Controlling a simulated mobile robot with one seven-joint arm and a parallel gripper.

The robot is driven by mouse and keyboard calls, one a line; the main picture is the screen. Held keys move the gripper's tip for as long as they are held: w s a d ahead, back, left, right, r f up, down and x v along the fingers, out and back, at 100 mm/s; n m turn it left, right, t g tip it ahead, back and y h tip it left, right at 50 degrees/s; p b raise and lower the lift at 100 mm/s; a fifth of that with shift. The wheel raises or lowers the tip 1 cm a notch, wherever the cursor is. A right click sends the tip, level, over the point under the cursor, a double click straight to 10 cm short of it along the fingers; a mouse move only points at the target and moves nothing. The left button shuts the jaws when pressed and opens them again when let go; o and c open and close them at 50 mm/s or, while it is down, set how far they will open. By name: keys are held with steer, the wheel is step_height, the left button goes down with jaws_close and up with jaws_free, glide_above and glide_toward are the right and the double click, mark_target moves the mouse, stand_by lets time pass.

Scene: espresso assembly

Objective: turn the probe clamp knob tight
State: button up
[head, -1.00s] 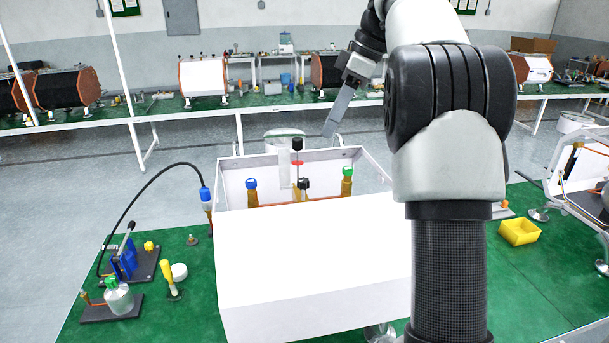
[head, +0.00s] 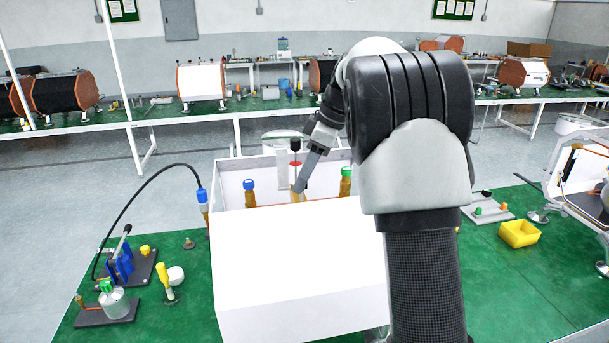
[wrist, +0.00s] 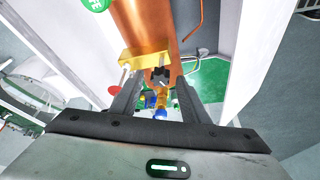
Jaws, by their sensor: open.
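The probe clamp knob (wrist: 160,75) shows in the wrist view as a small dark knob below a brass block (wrist: 146,57) on a copper cylinder (wrist: 145,25). My gripper (wrist: 158,92) is open, with one finger on each side of the knob in that view; I cannot tell whether either touches it. In the head view my gripper (head: 299,187) points down into the white open-topped housing (head: 300,265). Its fingers cover the place where the knob stood, so the knob is hidden there.
A blue-capped fitting (head: 249,186) and a green-capped fitting (head: 346,174) stand inside the housing on either side of my gripper. A red disc (head: 295,164) on a dark-topped rod is close behind it. The housing walls surround the fingers. A yellow bin (head: 518,233) stands to the right.

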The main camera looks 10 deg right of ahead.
jaws_close()
steer(key=shift+m, duration=0.3)
steer(key=m+t+b, duration=0.1)
steer(key=m+b, duration=0.1)
steer(key=shift+s+f+m+h, duration=0.1)
steer(key=shift+m+h, duration=0.2)
steer(key=m+t+h, duration=0.1)
steer(key=m, duration=0.2)
steer(key=shift+s+a+b, duration=0.1)
steer(key=shift+a+b, duration=0.1)
steer(key=shift+b, duration=0.2)
steer(key=m+h, duration=0.1)
steer(key=m, duration=0.4)
steer(key=shift+a+t+h+p, duration=0.15)
steer(key=shift+t+h+p, duration=0.15)
steer(key=shift+h, duration=0.1)
steer(key=shift+m+h+p, duration=0.5)
steer(key=shift+m+h, duration=0.2)
steer(key=shift+m, duration=1.1)
